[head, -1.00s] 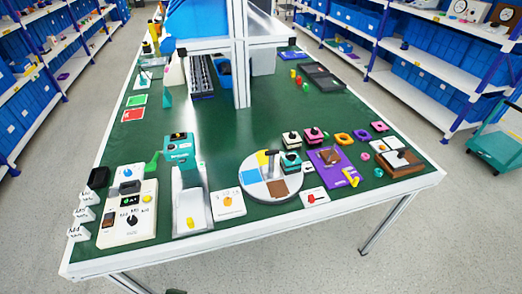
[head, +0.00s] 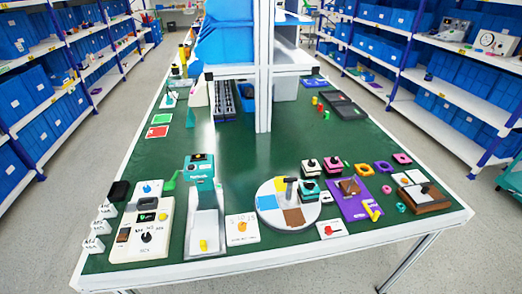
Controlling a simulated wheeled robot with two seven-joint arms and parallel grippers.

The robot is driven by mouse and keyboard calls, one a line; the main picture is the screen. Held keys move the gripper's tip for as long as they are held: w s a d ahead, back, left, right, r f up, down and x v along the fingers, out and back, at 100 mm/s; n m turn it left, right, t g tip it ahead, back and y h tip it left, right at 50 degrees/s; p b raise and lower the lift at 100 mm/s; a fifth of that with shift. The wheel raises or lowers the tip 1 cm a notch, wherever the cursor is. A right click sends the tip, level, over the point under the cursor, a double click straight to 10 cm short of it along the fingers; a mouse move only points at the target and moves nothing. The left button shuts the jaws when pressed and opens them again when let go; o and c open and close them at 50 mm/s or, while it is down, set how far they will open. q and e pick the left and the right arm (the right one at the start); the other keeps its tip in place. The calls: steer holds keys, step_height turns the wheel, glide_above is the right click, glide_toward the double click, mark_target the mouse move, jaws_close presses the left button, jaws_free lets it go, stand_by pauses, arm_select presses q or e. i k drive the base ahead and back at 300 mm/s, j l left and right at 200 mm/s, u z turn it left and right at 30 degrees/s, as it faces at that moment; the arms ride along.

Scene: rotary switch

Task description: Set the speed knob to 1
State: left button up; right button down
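Several rotary knobs are on the near part of the green table, and I cannot read which one is the speed knob. A white control panel (head: 129,246) at the near left has a small dark display (head: 147,217) and a black knob (head: 146,237) with tiny markings around it. A teal and white machine (head: 201,172) beside it has a yellow knob (head: 203,245) on its base. A white plate with an orange knob (head: 242,226) is to its right. A small white plate with a red knob (head: 328,230) is further right. Neither gripper is in view.
A round multicoloured disc (head: 290,217), a purple board (head: 343,205) and a brown box (head: 430,203) fill the near right. White blocks (head: 97,244) stand at the left edge. A post (head: 263,75) rises mid-table. The green top (head: 150,165) is clear at centre left.

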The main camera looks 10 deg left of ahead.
mark_target(146, 188)
steer(key=u, duration=1.25)
